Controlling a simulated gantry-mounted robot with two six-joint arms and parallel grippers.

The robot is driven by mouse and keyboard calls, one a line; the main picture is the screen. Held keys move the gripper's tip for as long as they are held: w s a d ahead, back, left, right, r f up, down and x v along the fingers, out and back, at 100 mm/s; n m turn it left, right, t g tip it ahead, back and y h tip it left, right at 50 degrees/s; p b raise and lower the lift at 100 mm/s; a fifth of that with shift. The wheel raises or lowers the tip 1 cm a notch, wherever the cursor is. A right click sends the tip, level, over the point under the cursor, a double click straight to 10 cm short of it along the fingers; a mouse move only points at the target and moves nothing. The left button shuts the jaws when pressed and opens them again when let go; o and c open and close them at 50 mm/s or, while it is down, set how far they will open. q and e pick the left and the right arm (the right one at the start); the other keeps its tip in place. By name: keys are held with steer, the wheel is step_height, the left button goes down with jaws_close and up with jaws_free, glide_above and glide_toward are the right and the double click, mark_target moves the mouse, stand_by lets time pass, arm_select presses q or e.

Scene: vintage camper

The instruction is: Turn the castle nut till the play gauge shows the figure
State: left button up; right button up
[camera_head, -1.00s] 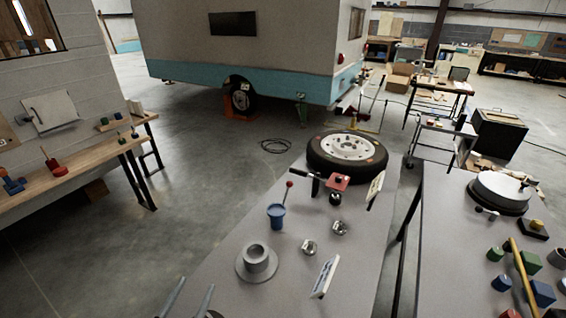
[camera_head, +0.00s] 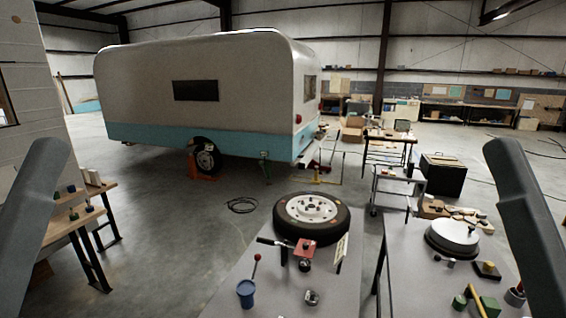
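A tyre with a white wheel (camera_head: 312,209) lies flat at the far end of the middle grey bench (camera_head: 284,302). In front of it are a black-handled tool (camera_head: 274,242), a red block (camera_head: 305,247) and a small dark round part (camera_head: 304,266). A small shiny metal part (camera_head: 312,298) lies nearer. A white upright card (camera_head: 342,250) stands at the right edge; I cannot read it. I cannot make out the castle nut or tell which item is the play gauge. Parts of my arms show at both sides, but neither gripper is in view.
A blue cup (camera_head: 246,291) stands at the bench's left edge, with a red-knobbed stick (camera_head: 256,265) rising behind it. The right bench holds a round lidded pan (camera_head: 452,236), a yellow rod (camera_head: 476,299) and green blocks.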

arm_select(q)
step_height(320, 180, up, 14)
steer(key=p, duration=1)
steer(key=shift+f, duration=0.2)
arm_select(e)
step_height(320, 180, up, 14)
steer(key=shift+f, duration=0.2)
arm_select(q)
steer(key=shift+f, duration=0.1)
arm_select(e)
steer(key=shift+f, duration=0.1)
